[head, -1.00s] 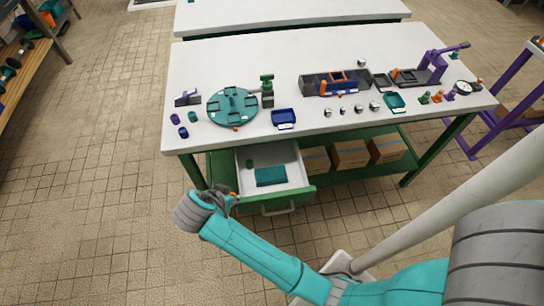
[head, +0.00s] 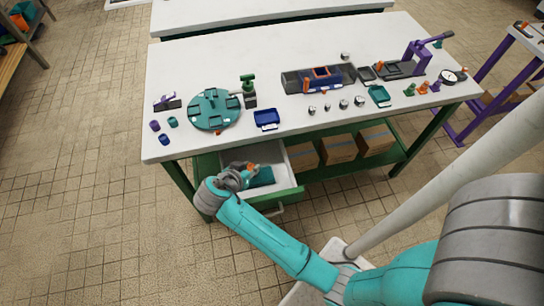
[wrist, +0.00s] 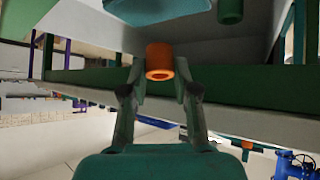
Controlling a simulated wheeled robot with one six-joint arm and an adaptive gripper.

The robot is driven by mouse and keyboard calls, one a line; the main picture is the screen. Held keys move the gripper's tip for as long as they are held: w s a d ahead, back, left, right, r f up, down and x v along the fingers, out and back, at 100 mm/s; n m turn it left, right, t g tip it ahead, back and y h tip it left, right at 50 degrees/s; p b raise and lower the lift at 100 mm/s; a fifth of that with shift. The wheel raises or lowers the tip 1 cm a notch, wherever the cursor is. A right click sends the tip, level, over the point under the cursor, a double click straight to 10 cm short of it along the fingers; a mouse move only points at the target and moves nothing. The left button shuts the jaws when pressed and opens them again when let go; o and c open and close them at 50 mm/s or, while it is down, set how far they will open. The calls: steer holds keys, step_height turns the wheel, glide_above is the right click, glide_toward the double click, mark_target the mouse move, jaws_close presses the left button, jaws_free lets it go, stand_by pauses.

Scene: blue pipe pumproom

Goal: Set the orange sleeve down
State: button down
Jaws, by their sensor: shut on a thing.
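My gripper (head: 246,172) is over the left part of the open drawer under the workbench. It is shut on the orange sleeve (wrist: 160,62), which sits between both fingertips in the wrist view. Only a small orange part of the sleeve (head: 251,166) shows in the head view. The drawer (head: 290,193) has a white inside and a green front. A teal pad (head: 264,177) lies in it and shows at the top of the wrist view (wrist: 155,8). A green cylinder (wrist: 230,10) also shows there; my gripper hides it in the head view.
The white bench top (head: 200,60) above carries a teal round fixture (head: 214,109), a blue tray (head: 266,119), a dark bin (head: 318,79) and small parts. Cardboard boxes (head: 338,149) stand on the green shelf right of the drawer. The floor left of the bench is clear.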

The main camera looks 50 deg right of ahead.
steer(key=d, duration=0.3)
steer(key=d+f, duration=0.1)
steer(key=d, duration=0.2)
steer(key=d+f, duration=0.1)
steer(key=d, duration=0.2)
steer(key=shift+w+d+f, duration=0.15)
steer(key=shift+d, duration=0.25)
steer(key=shift+d+f, duration=0.25)
steer(key=shift+f, duration=0.5)
steer(key=shift+d+f, duration=0.2)
steer(key=shift+f, duration=0.5)
steer(key=shift+d+f, duration=0.2)
steer(key=shift+f, duration=0.05)
steer(key=y, duration=0.3)
steer(key=shift+d+r+y, duration=0.1)
steer(key=shift+d+y, duration=0.1)
steer(key=shift+y, duration=0.1)
steer(key=shift+a+f, duration=0.1)
steer(key=shift+f, duration=0.75)
steer(key=c, duration=0.9)
jaws_free()
steer(key=shift+o, duration=0.2)
